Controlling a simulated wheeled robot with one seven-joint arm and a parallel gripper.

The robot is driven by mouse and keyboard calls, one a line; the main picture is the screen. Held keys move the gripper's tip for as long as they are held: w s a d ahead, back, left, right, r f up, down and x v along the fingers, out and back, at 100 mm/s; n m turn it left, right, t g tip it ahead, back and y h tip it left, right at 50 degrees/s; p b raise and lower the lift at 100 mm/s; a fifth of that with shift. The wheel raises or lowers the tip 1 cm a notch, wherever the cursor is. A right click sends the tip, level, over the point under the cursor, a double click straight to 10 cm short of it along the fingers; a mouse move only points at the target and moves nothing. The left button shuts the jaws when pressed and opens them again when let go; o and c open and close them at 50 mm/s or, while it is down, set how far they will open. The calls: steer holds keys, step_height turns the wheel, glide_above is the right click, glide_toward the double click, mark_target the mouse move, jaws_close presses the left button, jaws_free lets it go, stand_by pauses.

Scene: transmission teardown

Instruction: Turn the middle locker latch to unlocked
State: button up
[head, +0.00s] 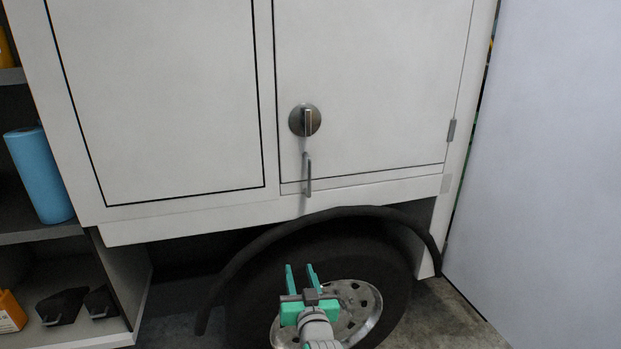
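A round metal latch (305,120) with an upright bar across its face sits on the lower left part of a white locker door (375,75). A vertical metal pull handle (307,175) is below the latch, near the door's bottom edge. My gripper (301,268) is low in the picture, in front of the wheel and well below the latch and handle. Its two teal fingers point up, apart, with nothing between them. It touches neither latch nor handle.
A wheel (395,285) under a black fender arch (330,213) is below the door. Another white panel (155,90) is left of the door. Shelves at the left hold a blue cylinder (39,175) and dark items. A pale wall (560,150) stands at the right.

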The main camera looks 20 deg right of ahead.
steer(key=w+d+r+n, duration=0.1)
steer(key=w+d+r, duration=0.15)
steer(key=r, duration=0.65)
steer(key=w+d+r, duration=0.2)
steer(key=w+r, duration=0.1)
steer(key=r, duration=0.6)
steer(key=n+y, duration=0.1)
glide_toward(309, 121)
steer(key=shift+t, duration=0.4)
steer(key=w, duration=0.8)
steer(key=shift+f, duration=0.4)
jaws_close()
